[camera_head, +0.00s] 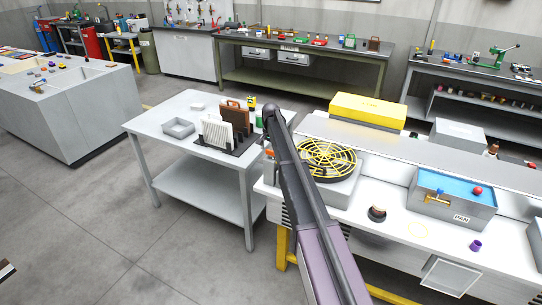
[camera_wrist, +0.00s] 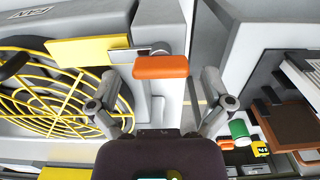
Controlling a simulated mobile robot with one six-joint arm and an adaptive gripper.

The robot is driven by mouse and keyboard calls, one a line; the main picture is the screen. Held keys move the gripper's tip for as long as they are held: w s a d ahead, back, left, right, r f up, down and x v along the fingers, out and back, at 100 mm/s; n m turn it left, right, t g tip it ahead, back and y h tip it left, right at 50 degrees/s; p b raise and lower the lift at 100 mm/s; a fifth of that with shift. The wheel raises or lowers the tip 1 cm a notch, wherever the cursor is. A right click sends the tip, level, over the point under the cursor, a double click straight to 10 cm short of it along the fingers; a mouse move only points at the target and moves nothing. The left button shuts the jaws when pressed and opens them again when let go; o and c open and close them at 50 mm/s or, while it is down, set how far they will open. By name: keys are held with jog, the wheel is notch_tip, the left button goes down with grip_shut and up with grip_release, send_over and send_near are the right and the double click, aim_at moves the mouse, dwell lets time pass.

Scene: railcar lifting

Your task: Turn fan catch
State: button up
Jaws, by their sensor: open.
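The fan (camera_head: 327,159) has a round yellow wire guard, which fills the left of the wrist view (camera_wrist: 45,95). My gripper (camera_wrist: 160,95) is open, its two fingers spread left and right of the catch in the picture. Nothing is held, and I cannot tell whether a finger touches the catch. My arm largely hides the gripper in the head view.
A grey table (camera_head: 150,130) left of my arm holds a rack with white and brown boards (camera_head: 217,133) and a small tray (camera_head: 178,128). A yellow box (camera_head: 367,110) stands behind the fan. A blue-topped bin (camera_head: 455,205) stands right. Open floor lies front left.

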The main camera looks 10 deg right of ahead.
jog(key=shift+f, duration=0.4)
jog(key=c, duration=1)
jog(key=shift+c, duration=0.2)
